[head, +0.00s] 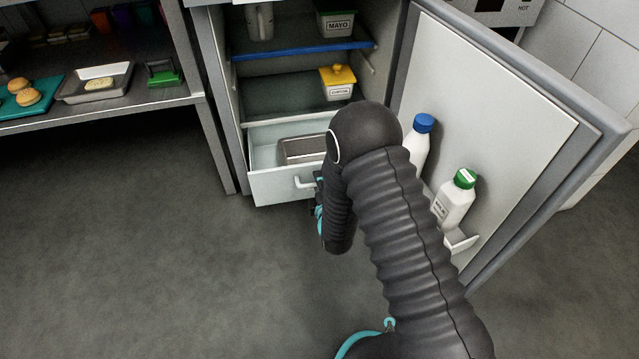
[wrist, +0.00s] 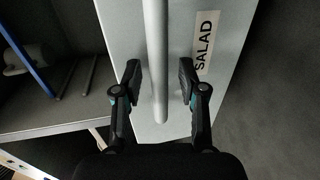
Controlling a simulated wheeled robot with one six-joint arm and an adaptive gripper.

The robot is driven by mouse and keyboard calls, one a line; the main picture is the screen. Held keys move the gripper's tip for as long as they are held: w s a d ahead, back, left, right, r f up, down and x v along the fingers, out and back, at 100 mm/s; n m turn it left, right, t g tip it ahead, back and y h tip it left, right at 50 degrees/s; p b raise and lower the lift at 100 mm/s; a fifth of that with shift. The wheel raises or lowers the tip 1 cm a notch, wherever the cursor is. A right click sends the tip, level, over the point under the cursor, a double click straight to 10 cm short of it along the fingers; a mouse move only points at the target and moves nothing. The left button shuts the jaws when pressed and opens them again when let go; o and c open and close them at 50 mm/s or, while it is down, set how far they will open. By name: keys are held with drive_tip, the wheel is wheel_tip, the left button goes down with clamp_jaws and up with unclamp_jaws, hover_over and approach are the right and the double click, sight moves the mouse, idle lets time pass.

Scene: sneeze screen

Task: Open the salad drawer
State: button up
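The salad drawer (head: 270,188) is the white bin at the bottom of the open fridge. It stands partly out, and its inside shows from above with a metal pan (head: 303,149) in it. Its front, with a SALAD label (wrist: 206,45), fills the middle of the wrist view. The bar handle (wrist: 156,60) runs between the two fingers of my gripper (wrist: 158,85). The fingers are apart, with a gap on each side of the bar. In the head view the handle (head: 304,182) is partly hidden behind my gripper and arm.
The fridge door (head: 490,110) stands open at the right, with a blue-capped bottle (head: 418,143) and a green-capped milk bottle (head: 455,200) in it. Fridge shelves hold tubs above the drawer. A steel counter (head: 150,103) is at left. The floor in front is clear.

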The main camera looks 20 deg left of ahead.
drive_tip(key=v, duration=1.2)
idle(0.5)
